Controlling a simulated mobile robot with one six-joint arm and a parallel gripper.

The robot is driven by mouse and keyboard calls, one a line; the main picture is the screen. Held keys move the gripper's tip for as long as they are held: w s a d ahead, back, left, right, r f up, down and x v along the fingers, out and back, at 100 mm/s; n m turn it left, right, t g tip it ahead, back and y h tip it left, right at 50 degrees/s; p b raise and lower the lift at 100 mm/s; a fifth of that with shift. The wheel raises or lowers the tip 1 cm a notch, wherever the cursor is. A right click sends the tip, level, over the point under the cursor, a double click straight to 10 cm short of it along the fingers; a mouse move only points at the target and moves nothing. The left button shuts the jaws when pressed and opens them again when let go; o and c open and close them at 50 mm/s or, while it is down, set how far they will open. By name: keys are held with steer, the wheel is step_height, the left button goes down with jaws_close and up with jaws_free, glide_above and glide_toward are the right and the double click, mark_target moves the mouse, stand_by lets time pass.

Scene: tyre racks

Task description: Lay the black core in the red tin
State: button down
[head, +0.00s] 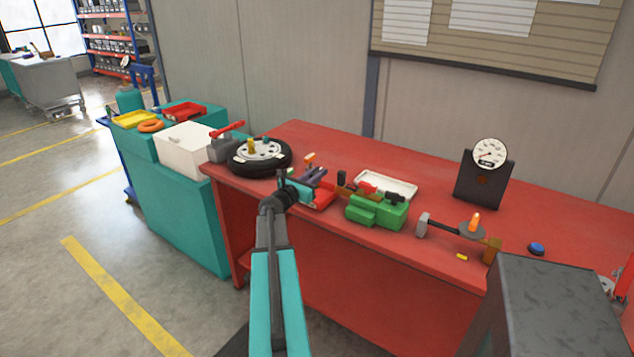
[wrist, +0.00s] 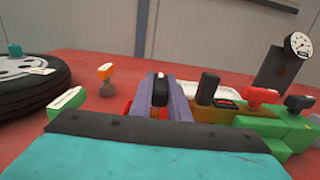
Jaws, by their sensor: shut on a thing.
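My gripper (head: 318,173) is at the front left of the red bench. Its two grey-purple fingers are shut on the small black core (wrist: 160,90), which stands upright between the tips in the wrist view. The red tin (head: 324,200) lies on the bench just below and beside my gripper, partly hidden by it. In the wrist view only a small red piece of the tin (wrist: 127,108) shows beside the left finger. I cannot tell the height of the core above the tin.
Right of my gripper stand a brown block (wrist: 209,113) with a black piece, and a green block (head: 377,212) with red and black pieces. A white tray (head: 400,182) lies behind. A wheel (head: 261,157) lies to the left. A gauge (head: 490,152) stands at right.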

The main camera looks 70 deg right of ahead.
steer(key=shift+f, duration=0.15)
steer(key=shift+f+p, duration=0.4)
steer(key=shift+f, duration=1.2)
steer(key=shift+f, duration=0.15)
steer(key=c, duration=1.7)
jaws_free()
steer(key=shift+o, duration=0.2)
steer(key=shift+r, duration=0.25)
steer(key=shift+w+a+f, duration=0.15)
steer(key=shift+a, duration=0.55)
steer(key=b+v, duration=0.3)
steer(key=v, duration=0.7)
steer(key=shift+a, duration=0.3)
